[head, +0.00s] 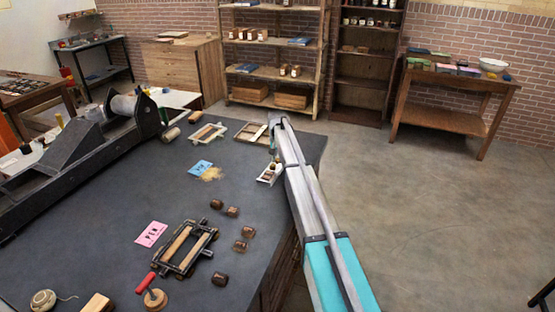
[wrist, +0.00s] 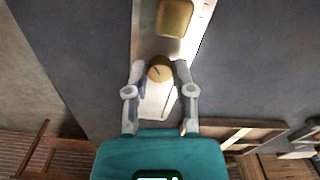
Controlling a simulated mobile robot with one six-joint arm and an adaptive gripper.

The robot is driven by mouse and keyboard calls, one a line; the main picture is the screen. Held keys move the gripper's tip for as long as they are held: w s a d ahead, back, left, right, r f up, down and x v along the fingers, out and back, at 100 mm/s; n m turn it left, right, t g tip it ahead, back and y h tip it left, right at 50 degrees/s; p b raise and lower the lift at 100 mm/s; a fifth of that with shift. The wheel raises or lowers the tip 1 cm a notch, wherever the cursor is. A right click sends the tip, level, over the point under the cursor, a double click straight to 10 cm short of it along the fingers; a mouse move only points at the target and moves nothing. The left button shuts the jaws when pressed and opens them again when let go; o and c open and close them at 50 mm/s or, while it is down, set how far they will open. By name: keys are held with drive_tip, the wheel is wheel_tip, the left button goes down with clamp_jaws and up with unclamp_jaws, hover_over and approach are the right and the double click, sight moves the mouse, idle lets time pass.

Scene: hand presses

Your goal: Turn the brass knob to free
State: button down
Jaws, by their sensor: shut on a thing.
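The brass knob (wrist: 160,67) is small and round, with a short dark line on its face, and stands on a pale plate (wrist: 158,108) in the wrist view. A thin dark line also shows on the plate near the right finger. My gripper (wrist: 161,72) has one finger on each side of the knob and is shut on it. In the head view my gripper (head: 274,152) is over the pale plate (head: 264,179) near the table's right edge; the knob cannot be made out clearly there. The lettering on the plate, if any, is not readable.
A larger yellowish block (wrist: 174,17) sits on the plate beyond the knob. The dark table (head: 120,205) also holds a wooden frame (head: 249,132), a blue card (head: 200,167), a pink card (head: 150,234), a small press frame (head: 184,248) and several brown pieces. Open floor lies to the right.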

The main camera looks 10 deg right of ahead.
drive_tip(key=n, duration=0.5)
drive_tip(key=shift+n, duration=0.3)
drive_tip(key=n, duration=0.5)
idle(0.4)
drive_tip(key=shift+c, duration=2.3)
unclamp_jaws()
